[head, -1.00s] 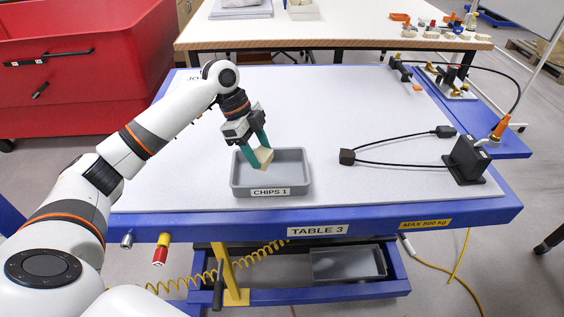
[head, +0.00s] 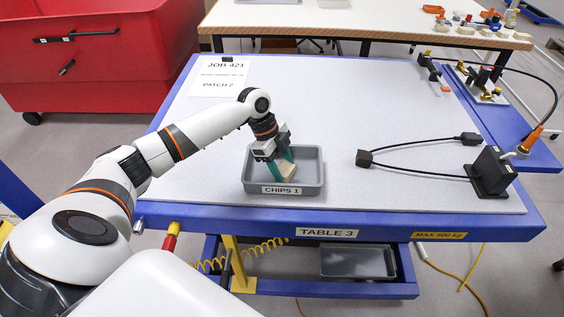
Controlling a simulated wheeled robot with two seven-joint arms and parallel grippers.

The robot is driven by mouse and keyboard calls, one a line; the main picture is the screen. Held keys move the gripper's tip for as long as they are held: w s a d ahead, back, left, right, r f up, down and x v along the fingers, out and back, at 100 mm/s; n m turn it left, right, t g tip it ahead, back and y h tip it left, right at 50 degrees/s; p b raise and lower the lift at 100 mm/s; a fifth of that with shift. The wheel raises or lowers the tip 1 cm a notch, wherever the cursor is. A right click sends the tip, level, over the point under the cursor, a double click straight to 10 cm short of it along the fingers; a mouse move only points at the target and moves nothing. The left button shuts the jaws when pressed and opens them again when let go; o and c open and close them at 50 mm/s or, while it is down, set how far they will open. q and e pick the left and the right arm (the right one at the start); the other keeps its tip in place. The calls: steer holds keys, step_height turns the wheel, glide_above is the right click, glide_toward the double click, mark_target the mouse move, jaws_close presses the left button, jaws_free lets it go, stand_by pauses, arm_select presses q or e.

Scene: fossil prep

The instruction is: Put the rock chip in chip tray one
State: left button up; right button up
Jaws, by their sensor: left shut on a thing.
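The rock chip (head: 287,173) is a small beige block, low inside the grey tray labelled CHIPS 1 (head: 316,182). My left gripper (head: 286,168), with green fingers, reaches down into this tray and is shut on the rock chip. Whether the chip touches the tray floor I cannot tell. The tray stands on the pale top of Table 3 (head: 330,110), near its front edge. My right gripper is not in view.
A black device (head: 490,172) with a cabled loop (head: 410,148) stands on the table to the right. A paper marked JOB 421 (head: 220,78) lies at the back left. A second grey tray (head: 358,262) sits on the shelf below. A red bin (head: 90,60) stands behind left.

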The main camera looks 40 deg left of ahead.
arm_select(q)
steer(key=o, duration=1.1)
steer(key=shift+o, duration=0.2)
steer(key=b+v, duration=0.1)
steer(key=v, duration=1.1)
steer(key=shift+b, duration=0.35)
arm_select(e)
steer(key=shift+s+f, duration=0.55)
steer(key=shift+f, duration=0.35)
